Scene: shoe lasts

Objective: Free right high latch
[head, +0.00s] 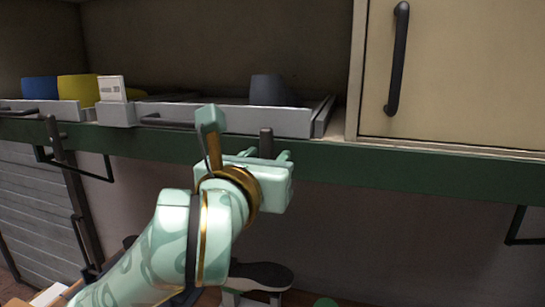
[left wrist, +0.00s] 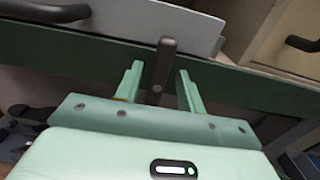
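The right high latch (head: 266,143) is a dark upright bar on the green shelf edge, in front of the right grey tray. In the left wrist view the latch (left wrist: 165,62) stands between the two pale green fingers of my left gripper (left wrist: 160,74). A gap shows on its left side; on its right it looks close to the finger, and I cannot tell whether they touch. In the head view my left gripper (head: 265,156) is at the shelf edge, its wrist hiding the latch's lower part. My right gripper is not in view.
The grey tray (head: 322,118) holds a dark grey block (head: 267,90). A left tray holds blue (head: 40,88) and yellow (head: 78,90) pieces. Another dark latch (head: 53,138) is at left. A beige cabinet door with a black handle (head: 398,60) stands at right.

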